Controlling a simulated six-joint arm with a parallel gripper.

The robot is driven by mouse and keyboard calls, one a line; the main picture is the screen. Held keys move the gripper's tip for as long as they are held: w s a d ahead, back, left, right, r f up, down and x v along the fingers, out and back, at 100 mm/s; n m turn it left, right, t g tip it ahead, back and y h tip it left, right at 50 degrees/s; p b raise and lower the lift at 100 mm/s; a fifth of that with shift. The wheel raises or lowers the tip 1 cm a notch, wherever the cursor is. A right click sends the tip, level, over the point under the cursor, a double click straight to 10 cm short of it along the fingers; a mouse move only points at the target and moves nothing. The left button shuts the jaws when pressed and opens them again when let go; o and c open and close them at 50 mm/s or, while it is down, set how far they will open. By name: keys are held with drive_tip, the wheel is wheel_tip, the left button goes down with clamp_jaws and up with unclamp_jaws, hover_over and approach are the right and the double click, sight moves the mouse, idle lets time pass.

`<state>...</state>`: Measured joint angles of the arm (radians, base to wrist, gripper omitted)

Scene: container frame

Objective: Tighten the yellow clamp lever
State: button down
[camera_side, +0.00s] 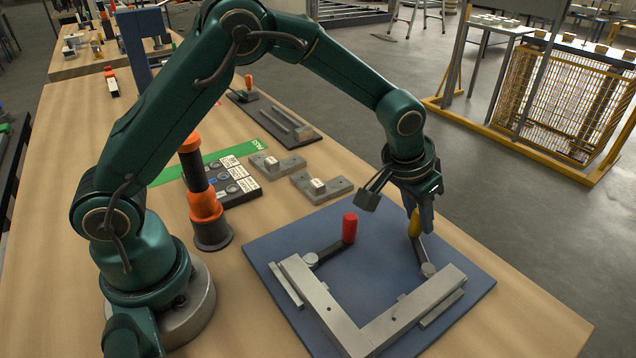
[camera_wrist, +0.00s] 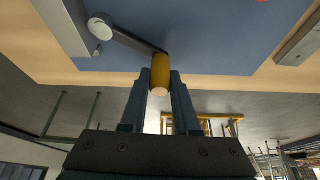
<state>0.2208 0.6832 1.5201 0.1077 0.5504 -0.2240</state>
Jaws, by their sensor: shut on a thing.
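The yellow clamp lever (camera_side: 414,222) stands at the right side of the blue plate, its dark arm running down to a round pivot by the grey frame. In the wrist view the yellow lever handle (camera_wrist: 160,72) sits between my two fingers, with its dark arm leading to the pivot at upper left. My gripper (camera_side: 418,215) is shut on the yellow handle; in the side view the fingers partly hide it. A red clamp lever (camera_side: 349,228) stands to the left, apart from my gripper. The grey L-shaped frame (camera_side: 345,325) lies on the blue plate (camera_side: 375,260).
Two grey blocks with white labels, one of them the nearer block (camera_side: 322,188), lie behind the plate. An orange and black post (camera_side: 204,205) stands left of it. The table's right edge is close to the plate. A yellow-framed cage (camera_side: 565,105) stands on the floor beyond.

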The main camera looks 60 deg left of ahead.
drive_tip(key=s+n+y, duration=0.1)
drive_tip(key=n, duration=0.1)
drive_tip(key=s+a+n, duration=0.1)
drive_tip(key=n, duration=0.1)
drive_tip(key=shift+s+y, duration=0.35)
drive_tip(key=shift+y, duration=0.05)
drive_tip(key=shift+s+n+g+y, duration=0.35)
drive_tip(key=shift+s+n, duration=0.35)
drive_tip(key=shift+n, duration=0.4)
drive_tip(key=shift+f, duration=0.1)
drive_tip(key=c, duration=0.6)
unclamp_jaws()
drive_tip(key=shift+c, duration=0.2)
drive_tip(key=shift+v, duration=2.6)
